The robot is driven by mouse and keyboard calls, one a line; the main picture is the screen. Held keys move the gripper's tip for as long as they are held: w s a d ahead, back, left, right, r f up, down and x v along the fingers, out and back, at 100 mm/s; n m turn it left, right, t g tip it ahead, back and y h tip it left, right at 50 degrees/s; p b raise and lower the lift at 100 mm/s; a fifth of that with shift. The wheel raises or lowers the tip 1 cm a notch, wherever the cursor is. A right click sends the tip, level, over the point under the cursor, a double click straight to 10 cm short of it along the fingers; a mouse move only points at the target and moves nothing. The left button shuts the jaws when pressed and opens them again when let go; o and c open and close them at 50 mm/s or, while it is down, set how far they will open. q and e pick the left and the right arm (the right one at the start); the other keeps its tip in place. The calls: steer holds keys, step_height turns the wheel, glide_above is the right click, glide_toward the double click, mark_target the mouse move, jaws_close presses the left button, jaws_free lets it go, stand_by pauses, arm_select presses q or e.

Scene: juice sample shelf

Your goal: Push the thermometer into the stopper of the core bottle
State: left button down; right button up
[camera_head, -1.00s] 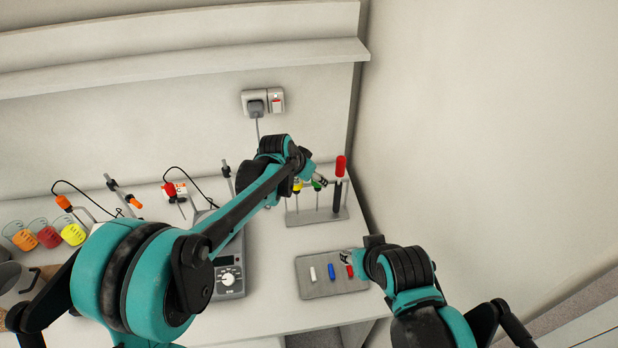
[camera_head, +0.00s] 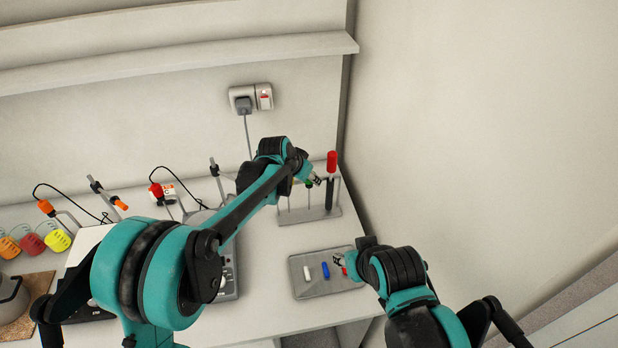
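My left gripper (camera_head: 316,181) is at the rack (camera_head: 310,216) at the back right of the bench. A small green part shows beside its fingers, and a tall red-topped tool (camera_head: 331,162) stands just right of it. The gripper is too small to tell whether it is open or holds something. My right gripper (camera_head: 341,259) is low over the right end of the grey tray (camera_head: 318,290), close beside a red piece (camera_head: 346,271). Its grip is unclear. I cannot make out a thermometer or a core bottle with a stopper; my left arm hides part of the bench.
White (camera_head: 308,273) and blue (camera_head: 325,270) pieces lie in the tray. A hotplate (camera_head: 229,282) is partly behind my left arm. A wall rises right of the bench.

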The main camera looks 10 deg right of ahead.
arm_select(q)
steer(key=shift+r+p, duration=0.45)
steer(key=shift+r, duration=0.25)
stand_by(0.7)
step_height(320, 180, up, 13)
steer(key=p, duration=0.8)
steer(key=shift+p, duration=0.3)
stand_by(1.6)
steer(key=shift+r, duration=0.1)
